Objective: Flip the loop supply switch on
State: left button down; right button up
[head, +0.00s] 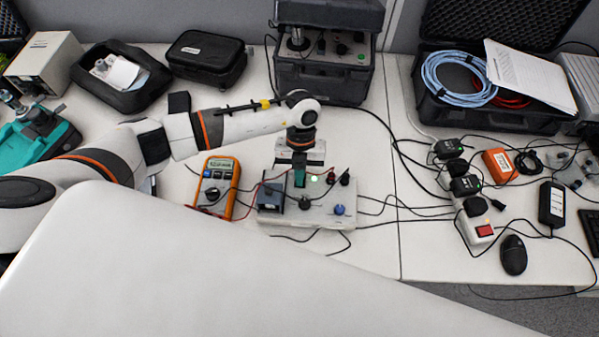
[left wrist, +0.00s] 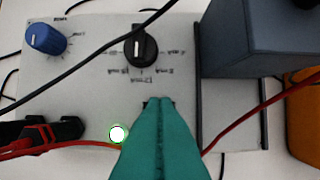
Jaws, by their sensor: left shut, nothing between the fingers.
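The loop supply box (head: 325,212) is a light grey panel on the bench, and its face fills much of the left wrist view (left wrist: 80,80). My left gripper (head: 299,183) points down over it. Its teal fingers (left wrist: 160,102) are shut together with nothing between them. The switch is not clearly seen; small dark edges show beside the fingertips, which hide what is under them. I cannot tell whether they touch it. A round lamp (left wrist: 117,134) with a green rim glows left of the fingers. A black rotary knob (left wrist: 140,47) and a blue knob (left wrist: 46,38) are beyond. My right gripper is out of view.
A dark meter block (left wrist: 258,38) stands beside the fingers. Red and black leads cross the panel. An orange multimeter (head: 216,187) is left of the box. A black case (head: 325,80) stands behind. A power strip (head: 480,230) and mouse (head: 513,255) lie at right.

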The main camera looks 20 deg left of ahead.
pick_arm(q)
jog(key=shift+f, duration=0.15)
jog(key=shift+w+a+b, duration=0.25)
jog(key=shift+w+b, duration=0.15)
jog(key=shift+w, duration=0.4)
